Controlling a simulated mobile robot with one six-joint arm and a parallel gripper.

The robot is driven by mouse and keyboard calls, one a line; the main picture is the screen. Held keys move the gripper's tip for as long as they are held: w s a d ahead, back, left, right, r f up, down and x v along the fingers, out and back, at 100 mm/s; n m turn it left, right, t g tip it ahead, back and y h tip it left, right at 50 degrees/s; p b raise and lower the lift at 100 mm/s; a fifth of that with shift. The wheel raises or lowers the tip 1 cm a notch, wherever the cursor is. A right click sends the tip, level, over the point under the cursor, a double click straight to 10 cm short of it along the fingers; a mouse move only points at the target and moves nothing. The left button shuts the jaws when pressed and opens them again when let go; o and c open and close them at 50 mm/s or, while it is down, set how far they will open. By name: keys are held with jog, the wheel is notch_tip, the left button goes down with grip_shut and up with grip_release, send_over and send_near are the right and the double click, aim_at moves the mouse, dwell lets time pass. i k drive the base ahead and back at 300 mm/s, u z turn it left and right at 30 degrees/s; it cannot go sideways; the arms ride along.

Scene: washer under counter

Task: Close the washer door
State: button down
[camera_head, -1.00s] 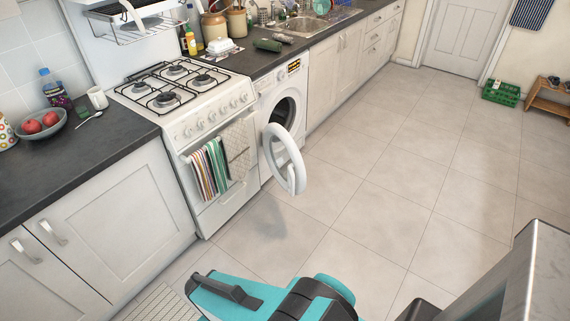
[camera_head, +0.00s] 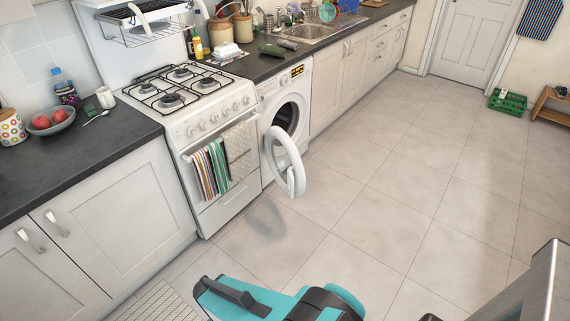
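The white washer (camera_head: 270,101) stands under the counter, just right of the stove. Its round white door (camera_head: 291,166) is open and swung out into the room, hinged on its left side by the stove. The dark drum opening shows behind it. The teal and black part at the bottom centre is my arm, well short of the door. My gripper's fingertips cannot be made out, so its opening is unclear.
The white stove (camera_head: 205,125) with striped towels (camera_head: 211,168) on its handle stands close left of the door. Open tiled floor (camera_head: 390,190) lies right of the door. A green crate (camera_head: 507,101) and a wooden bench (camera_head: 551,108) are far right.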

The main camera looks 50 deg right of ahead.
aim_at(297, 190)
jog(key=z, duration=0.1)
jog(key=i, duration=0.95)
jog(key=u, duration=0.05)
